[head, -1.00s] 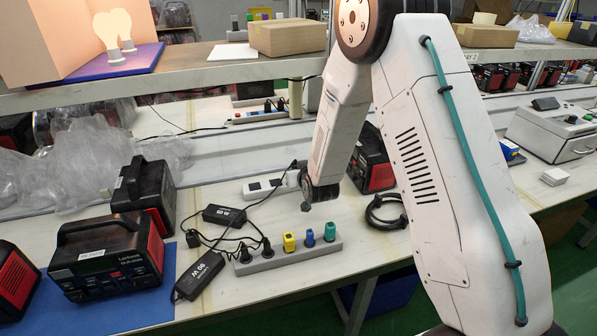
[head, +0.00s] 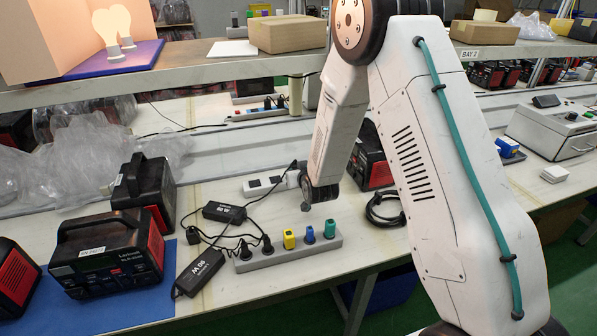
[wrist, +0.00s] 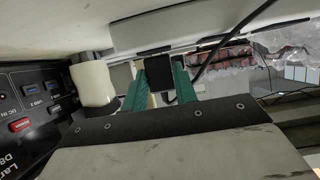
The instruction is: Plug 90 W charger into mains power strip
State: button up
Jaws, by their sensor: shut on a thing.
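A black charger brick marked 90 W (head: 201,272) lies on the bench, its cables looped behind it. A grey power strip (head: 331,243) beside it carries two black plugs at its left, then yellow, blue and teal ones. A pale strip with dark sockets (head: 265,184) lies farther back. In the wrist view my gripper (wrist: 163,82) has green fingers shut on a black block-like plug (wrist: 158,66). A dark cable (wrist: 211,52) runs near it; I cannot tell which charger the plug belongs to. In the head view my arm hides the gripper.
A second black brick (head: 224,212) lies behind the first. Black and red power stations (head: 107,258) stand at left, one on a blue mat (head: 165,312). A coiled black cable (head: 386,211) lies right of the grey strip. A shelf (head: 215,71) overhangs the bench.

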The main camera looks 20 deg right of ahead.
jog(key=shift+f, duration=0.2)
jog(key=o, duration=1.2)
jog(key=shift+c, duration=0.2)
jog(key=shift+v, duration=3.85)
